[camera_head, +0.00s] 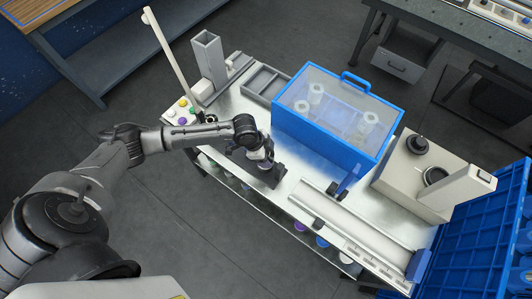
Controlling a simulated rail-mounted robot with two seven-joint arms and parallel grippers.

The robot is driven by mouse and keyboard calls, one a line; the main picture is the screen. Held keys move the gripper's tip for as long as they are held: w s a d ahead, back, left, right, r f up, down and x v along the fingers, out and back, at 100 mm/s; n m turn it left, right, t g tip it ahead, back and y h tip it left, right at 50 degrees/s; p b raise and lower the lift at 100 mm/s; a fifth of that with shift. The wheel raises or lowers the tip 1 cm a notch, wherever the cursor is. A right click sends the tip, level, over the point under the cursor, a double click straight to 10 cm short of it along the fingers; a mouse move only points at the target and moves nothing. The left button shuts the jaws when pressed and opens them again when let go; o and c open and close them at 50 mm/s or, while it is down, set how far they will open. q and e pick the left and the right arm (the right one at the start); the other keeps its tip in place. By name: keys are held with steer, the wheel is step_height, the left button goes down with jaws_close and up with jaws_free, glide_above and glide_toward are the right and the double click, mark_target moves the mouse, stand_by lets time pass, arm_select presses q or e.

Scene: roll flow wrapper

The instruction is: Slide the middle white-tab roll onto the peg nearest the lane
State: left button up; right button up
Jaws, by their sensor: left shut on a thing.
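My left gripper (262,161) is over the front of the metal table, low above a dark block (268,178). It is shut on a small pale thing, mostly hidden by the fingers; I cannot tell what it is. Several rolls with coloured tabs show below the table's front edge, among them a purple one (300,226), a blue one (321,241) and a white one (345,258). A long pale lane (345,222) runs along the front right of the table. Dark round fittings (417,144) stand on the beige machine; I cannot tell whether they are pegs. My right gripper is out of view.
A blue box (325,153) with a clear lid and pale rolls inside stands behind the lane. A grey tray (265,82), a tall grey post (208,58) and coloured buttons (183,113) are at the table's left. A blue crate (470,245) stands at right.

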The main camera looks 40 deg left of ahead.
arm_select(q)
steer(key=o, duration=1.2)
steer(key=p+v, duration=0.1)
steer(key=v, duration=1.2)
steer(key=shift+r+p, duration=0.35)
steer(key=shift+p, duration=0.05)
steer(key=shift+s+a, duration=0.1)
